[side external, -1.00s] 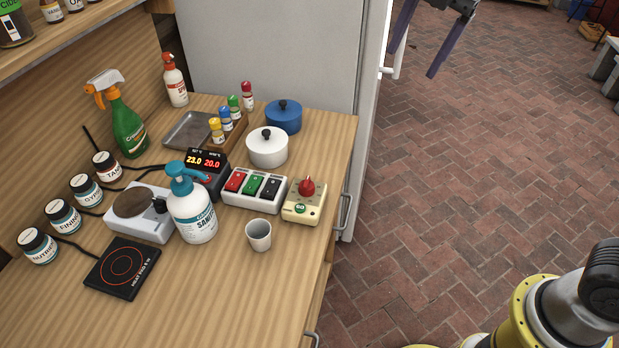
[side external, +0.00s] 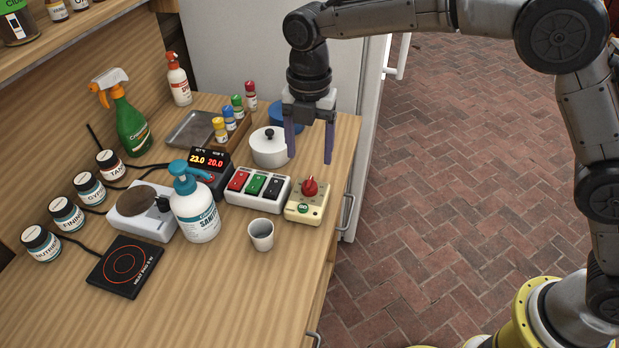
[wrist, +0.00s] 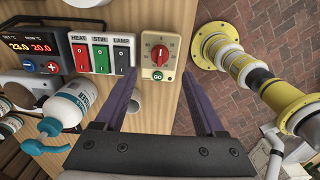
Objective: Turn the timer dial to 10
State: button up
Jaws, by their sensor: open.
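The timer is a cream box with a red dial knob (side external: 310,187) and a green GO button (side external: 303,207), near the right edge of the wooden counter. In the wrist view the red knob (wrist: 159,54) shows on its scale, but the numbers are too small to read. My gripper (side external: 310,160) is open and empty, its two purple fingers pointing down above and behind the timer. In the wrist view the fingertips (wrist: 156,80) lie either side of the timer, apart from the knob.
A switch box (side external: 257,189) with red, green and black rockers stands left of the timer. A white pot (side external: 268,150) and a blue pot (side external: 279,117) stand behind. A cup (side external: 261,234) and a sanitizer bottle (side external: 196,212) stand in front and left. The counter's front right is bare.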

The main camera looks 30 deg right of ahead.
aim_at(310, 181)
notch_tip(310, 181, down, 8)
jog(key=shift+f, duration=0.25)
grip_shut()
dwell(0.5)
